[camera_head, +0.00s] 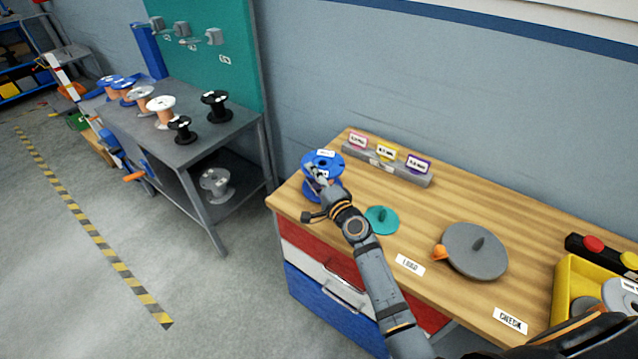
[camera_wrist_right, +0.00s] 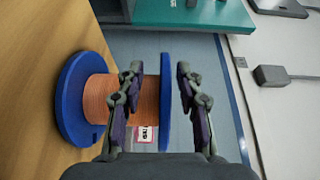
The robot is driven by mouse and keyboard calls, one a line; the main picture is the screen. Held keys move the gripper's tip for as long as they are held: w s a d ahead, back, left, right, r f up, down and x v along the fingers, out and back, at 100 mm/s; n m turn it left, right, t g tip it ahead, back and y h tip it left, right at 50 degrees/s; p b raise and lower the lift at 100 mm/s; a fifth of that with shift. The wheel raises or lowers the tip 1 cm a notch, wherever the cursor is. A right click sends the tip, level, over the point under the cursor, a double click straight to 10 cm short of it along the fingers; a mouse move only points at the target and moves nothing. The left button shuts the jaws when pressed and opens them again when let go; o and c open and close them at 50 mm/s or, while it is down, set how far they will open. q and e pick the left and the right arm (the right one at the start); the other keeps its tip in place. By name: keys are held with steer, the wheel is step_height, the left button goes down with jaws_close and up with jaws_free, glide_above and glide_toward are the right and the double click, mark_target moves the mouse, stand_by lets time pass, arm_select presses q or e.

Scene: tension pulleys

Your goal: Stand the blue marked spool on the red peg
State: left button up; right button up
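A blue spool (camera_head: 322,158) with white labels stands upright at the left end of the wooden bench. In the right wrist view the spool (camera_wrist_right: 75,100) has blue flanges and orange-brown winding, and appears on its side because the view is turned. My right gripper (camera_head: 317,182) is at the near side of the spool. In the wrist view its fingers (camera_wrist_right: 157,88) are apart, one in front of the winding and one beyond the upper flange. Contact cannot be told. I cannot make out a red peg. My left gripper is not in view.
A teal disc with a peg (camera_head: 382,220) and a larger grey disc with a peg (camera_head: 475,250) are on the bench. A grey block with labels (camera_head: 387,166) is behind. A yellow bin (camera_head: 565,300) is at right. A grey table (camera_head: 200,150) holds several spools.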

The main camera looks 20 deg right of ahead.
steer(key=v, duration=1.1)
steer(key=shift+s, duration=0.15)
